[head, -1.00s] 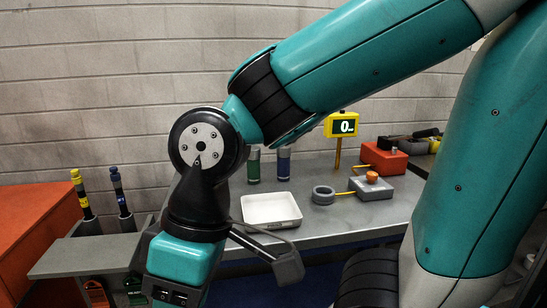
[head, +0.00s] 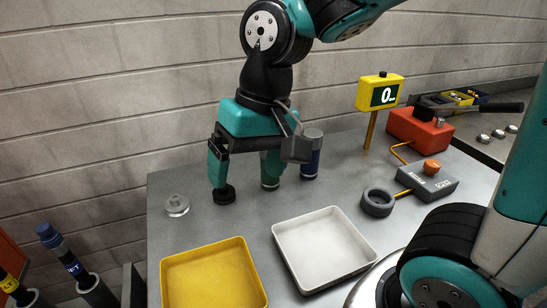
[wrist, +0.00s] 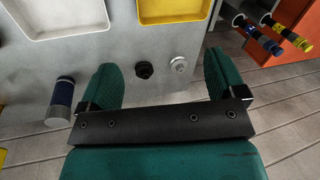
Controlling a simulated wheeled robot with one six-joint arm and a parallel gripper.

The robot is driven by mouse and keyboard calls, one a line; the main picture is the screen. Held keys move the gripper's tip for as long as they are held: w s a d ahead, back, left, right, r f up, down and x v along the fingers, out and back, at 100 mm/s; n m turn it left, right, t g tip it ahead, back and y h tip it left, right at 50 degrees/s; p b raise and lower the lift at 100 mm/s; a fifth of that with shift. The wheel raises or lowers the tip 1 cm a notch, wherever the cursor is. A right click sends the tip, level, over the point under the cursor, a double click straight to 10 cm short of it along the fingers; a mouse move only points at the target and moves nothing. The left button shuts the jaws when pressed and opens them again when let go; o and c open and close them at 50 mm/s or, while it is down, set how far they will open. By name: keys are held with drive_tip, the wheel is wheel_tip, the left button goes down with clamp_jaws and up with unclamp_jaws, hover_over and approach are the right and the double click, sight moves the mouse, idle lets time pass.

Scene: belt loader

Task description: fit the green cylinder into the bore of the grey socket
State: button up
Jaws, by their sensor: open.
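My gripper (head: 245,178) hangs over the back of the grey table, open and empty, fingers pointing down. The green cylinder (head: 270,182) stands upright at its right finger in the head view, partly hidden by that finger. I cannot tell whether they touch. In the wrist view the left finger appears to hide the cylinder. The grey socket (head: 378,202), a ring with a round bore, lies on the table to the right of the gripper, beyond the white tray. Its bore looks empty. The socket is not in the wrist view.
A blue cylinder (head: 312,155) stands just right of the green one. White (head: 365,258) and yellow (head: 172,285) trays lie in front. A grey box (head: 428,183) and yellow display (head: 380,92) stand right.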

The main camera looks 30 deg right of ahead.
drive_tip(key=w+d+r+m+h+p, duration=0.35)
drive_tip(key=w+d+m+p, duration=0.25)
drive_tip(key=w+d+m, duration=1.1)
drive_tip(key=f+m, duration=0.1)
drive_tip(key=f, duration=0.2)
drive_tip(key=w+a+f+m+p, duration=0.1)
drive_tip(key=f, duration=0.3)
drive_tip(key=a+f+m+p, duration=0.1)
drive_tip(key=f, duration=0.3)
drive_tip(key=shift+w+y, duration=0.25)
drive_tip(key=shift+w+d+f+p, duration=0.15)
drive_tip(key=shift+f+p, duration=0.5)
drive_tip(key=shift+f, duration=0.7)
drive_tip(key=shift+w+d+f+p, duration=0.15)
drive_tip(key=shift+f+p, duration=0.45)
drive_tip(key=shift+f, duration=0.75)
clamp_jaws()
